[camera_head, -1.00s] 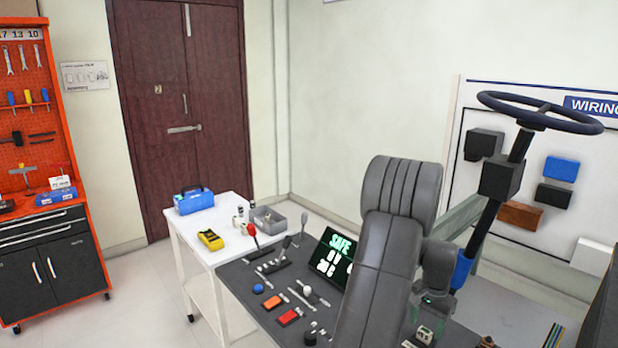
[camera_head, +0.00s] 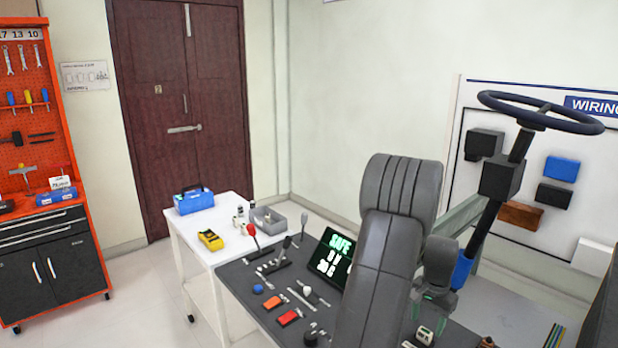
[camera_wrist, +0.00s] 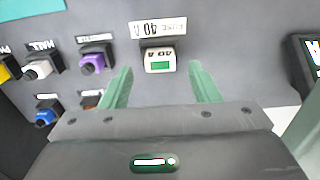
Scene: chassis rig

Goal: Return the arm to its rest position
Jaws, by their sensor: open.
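My arm rises bent in front of the dark console in the head view, its grey links large in the middle. My gripper (camera_head: 434,298) points down over the console's right part. In the wrist view my gripper (camera_wrist: 162,78) is open, with green fingers spread and nothing between the tips. A white fuse block (camera_wrist: 159,60) marked 40 A with a green patch stands just beyond the fingers, roughly centred and apart from them. It also shows in the head view (camera_head: 425,334) below the gripper.
The console top (camera_head: 240,275) carries levers, coloured buttons and a screen (camera_head: 333,257) reading SAFE. A steering wheel (camera_head: 540,112) stands right of my arm. Purple (camera_wrist: 94,62) and blue (camera_wrist: 45,116) connectors sit left of the fuse in the wrist view. A white table (camera_head: 188,232) stands behind.

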